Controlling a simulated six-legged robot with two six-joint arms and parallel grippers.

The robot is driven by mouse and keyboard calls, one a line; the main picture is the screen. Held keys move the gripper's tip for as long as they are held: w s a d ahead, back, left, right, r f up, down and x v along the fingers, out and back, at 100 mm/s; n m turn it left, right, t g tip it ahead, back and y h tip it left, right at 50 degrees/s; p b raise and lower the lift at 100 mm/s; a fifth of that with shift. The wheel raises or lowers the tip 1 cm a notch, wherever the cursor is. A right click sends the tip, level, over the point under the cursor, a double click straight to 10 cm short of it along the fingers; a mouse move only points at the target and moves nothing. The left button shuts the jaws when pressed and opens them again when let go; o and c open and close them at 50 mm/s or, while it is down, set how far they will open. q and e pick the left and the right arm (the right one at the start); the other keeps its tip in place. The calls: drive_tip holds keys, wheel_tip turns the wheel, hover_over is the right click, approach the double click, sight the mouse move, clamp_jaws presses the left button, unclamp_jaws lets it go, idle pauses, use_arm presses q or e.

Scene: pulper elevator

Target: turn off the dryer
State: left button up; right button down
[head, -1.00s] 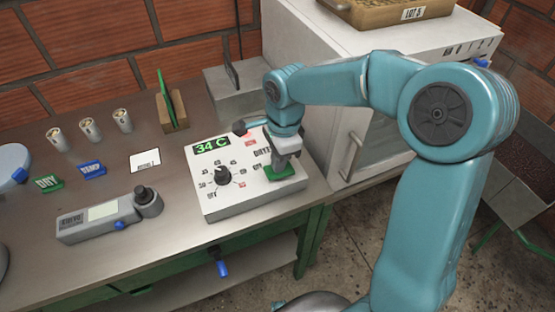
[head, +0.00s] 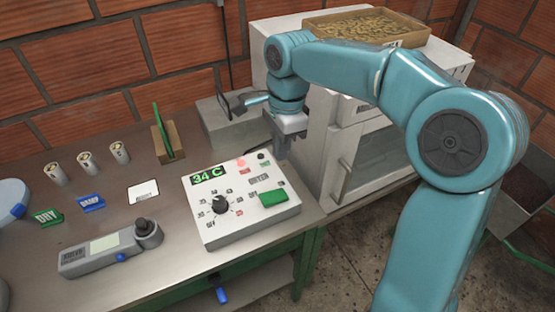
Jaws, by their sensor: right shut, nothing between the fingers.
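The dryer control box (head: 240,228) sits on the bench at centre, with a green display reading 34 C (head: 208,175). A black dial knob (head: 220,205) is on its left part and a green switch (head: 272,198) on its right part, now fully uncovered. A pale red lamp (head: 240,163) and a small dark round part (head: 261,156) are at its back edge. My right gripper (head: 282,153) points down, shut and empty, near the box's back right corner, apart from the switch. My left gripper is out of view.
The white dryer cabinet (head: 318,150) stands right of the box, with a tray of beans (head: 308,25) on top. A card holder (head: 166,150) stands behind.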

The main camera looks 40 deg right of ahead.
sight(268, 199)
drive_tip(key=shift+d+r, duration=0.1)
drive_tip(key=shift+r, duration=0.15)
drive_tip(key=shift+a+r+y+b, duration=0.1)
drive_tip(key=shift+a+y+b, duration=0.3)
drive_tip(key=shift+a+y, duration=0.1)
drive_tip(key=f, duration=0.4)
drive_tip(key=a+f, duration=0.1)
drive_tip(key=f, duration=0.4)
drive_tip(key=a+f, duration=0.1)
drive_tip(key=f, duration=0.3)
drive_tip(key=shift+w+a+f+b, duration=0.1)
drive_tip(key=shift+w+f+b, duration=0.2)
drive_tip(key=shift+f, duration=0.1)
